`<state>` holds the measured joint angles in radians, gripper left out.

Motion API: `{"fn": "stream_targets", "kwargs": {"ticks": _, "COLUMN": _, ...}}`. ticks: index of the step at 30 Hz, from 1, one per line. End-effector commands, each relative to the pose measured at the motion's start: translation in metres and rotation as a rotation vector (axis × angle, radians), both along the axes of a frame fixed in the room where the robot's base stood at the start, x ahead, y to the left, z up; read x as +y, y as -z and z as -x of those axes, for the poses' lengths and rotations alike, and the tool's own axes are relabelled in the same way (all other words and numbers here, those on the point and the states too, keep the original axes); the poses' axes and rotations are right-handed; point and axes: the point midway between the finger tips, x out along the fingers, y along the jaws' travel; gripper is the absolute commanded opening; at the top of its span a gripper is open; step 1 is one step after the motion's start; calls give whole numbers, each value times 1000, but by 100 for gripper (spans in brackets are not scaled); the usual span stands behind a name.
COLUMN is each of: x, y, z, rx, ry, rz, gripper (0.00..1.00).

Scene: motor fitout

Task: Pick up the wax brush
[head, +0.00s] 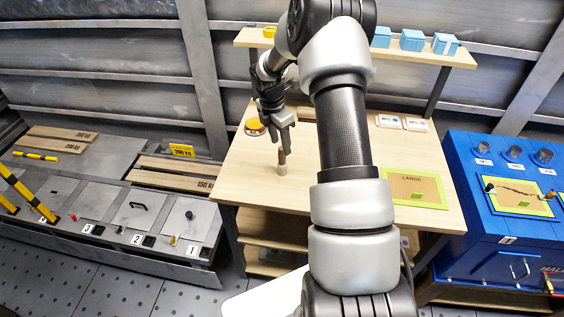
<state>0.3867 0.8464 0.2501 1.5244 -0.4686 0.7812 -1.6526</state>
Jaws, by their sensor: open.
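A small upright brush-like object with a brown handle and a pale lower end, which looks like the wax brush (282,168), stands on the wooden table in the head view. My gripper (281,138) is open and points down directly above it. The fingertips are close to the top of the handle. I cannot tell whether they are around the handle or just above it.
The wooden table (340,170) holds a yellow-and-red round item (254,127), a green-edged "LARGE" mat (414,188) and white cards (402,122). A shelf (400,54) with blue boxes (411,40) stands behind. A blue machine (480,200) is at right, a grey bench (110,215) at left.

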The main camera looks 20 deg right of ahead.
Motion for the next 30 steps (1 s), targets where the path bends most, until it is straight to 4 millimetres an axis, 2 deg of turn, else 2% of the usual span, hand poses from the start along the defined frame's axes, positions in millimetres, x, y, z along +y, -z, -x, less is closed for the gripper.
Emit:
{"fn": "stream_targets", "kwargs": {"ticks": 3, "x": -3, "y": 19, "z": -1, "rx": 1, "ry": 0, "rz": -1, "gripper": 44}}
{"fn": "stream_targets", "kwargs": {"ticks": 11, "x": -6, "y": 37, "z": -2, "rx": 1, "ry": 1, "rz": -1, "gripper": 44}}
{"fn": "stream_targets", "kwargs": {"ticks": 18, "x": -14, "y": 71, "z": -7, "rx": 1, "ry": 0, "rz": -1, "gripper": 44}}
{"fn": "stream_targets", "kwargs": {"ticks": 22, "x": -15, "y": 80, "z": -7, "rx": 0, "ry": 0, "rz": -1, "gripper": 44}}
{"fn": "stream_targets", "kwargs": {"ticks": 28, "x": -15, "y": 80, "z": -7, "rx": -1, "ry": 0, "rz": 0, "gripper": 44}}
{"fn": "stream_targets", "kwargs": {"ticks": 29, "x": -15, "y": 80, "z": -7, "rx": -1, "ry": 0, "rz": 0, "gripper": 43}}
{"fn": "stream_targets", "kwargs": {"ticks": 30, "x": -15, "y": 80, "z": -7, "rx": -1, "ry": 0, "rz": 0, "gripper": 36}}
